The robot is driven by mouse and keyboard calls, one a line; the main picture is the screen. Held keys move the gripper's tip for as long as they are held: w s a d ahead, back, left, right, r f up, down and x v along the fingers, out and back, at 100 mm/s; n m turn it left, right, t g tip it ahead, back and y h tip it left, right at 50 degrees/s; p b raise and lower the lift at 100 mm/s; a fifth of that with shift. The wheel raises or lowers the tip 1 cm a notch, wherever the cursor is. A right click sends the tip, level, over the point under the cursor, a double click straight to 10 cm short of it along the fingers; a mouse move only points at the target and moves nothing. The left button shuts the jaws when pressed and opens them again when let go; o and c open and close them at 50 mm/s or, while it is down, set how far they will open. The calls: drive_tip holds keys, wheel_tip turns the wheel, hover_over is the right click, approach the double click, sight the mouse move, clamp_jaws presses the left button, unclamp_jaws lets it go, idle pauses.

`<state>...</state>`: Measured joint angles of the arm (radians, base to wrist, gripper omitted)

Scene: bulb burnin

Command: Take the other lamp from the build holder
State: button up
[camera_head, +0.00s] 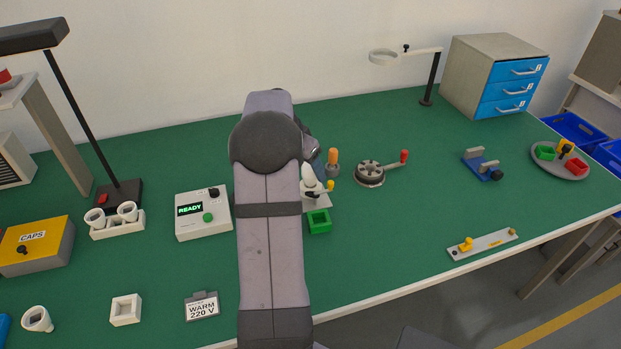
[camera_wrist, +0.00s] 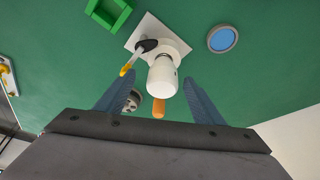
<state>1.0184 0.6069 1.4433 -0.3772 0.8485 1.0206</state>
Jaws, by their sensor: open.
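A white lamp (camera_wrist: 163,78) stands in the build holder, which has a pale square base plate (camera_wrist: 146,22) and a dark clamp lever with a yellow tip (camera_wrist: 127,68). In the head view the lamp (camera_head: 308,177) and the holder's base (camera_head: 321,204) show just right of my arm, partly covered by it. My gripper (camera_wrist: 154,83) is open in the wrist view, with one blue-grey finger on each side of the lamp in the picture. I cannot tell whether the lamp is at fingertip depth. My gripper is mostly hidden behind my arm in the head view.
A green square tray (camera_head: 319,228) sits close in front of the holder. An orange-handled tool (camera_head: 333,157) and a round fixture with a red-knobbed lever (camera_head: 369,174) stand nearby. A blue disc (camera_wrist: 222,39) lies beside the holder. A tester reading READY (camera_head: 204,221) is left of my arm.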

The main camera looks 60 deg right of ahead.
sight(310, 182)
drive_tip(key=shift+w+p+x, duration=0.15)
drive_tip(key=shift+p+x, duration=0.35)
drive_tip(key=shift+x, duration=0.8)
drive_tip(key=shift+w+p+x, duration=0.1)
drive_tip(key=shift+p+x, duration=0.35)
drive_tip(key=shift+x, duration=0.85)
drive_tip(key=shift+d, duration=0.1)
drive_tip(key=shift+c, duration=0.6)
drive_tip(key=c, duration=1)
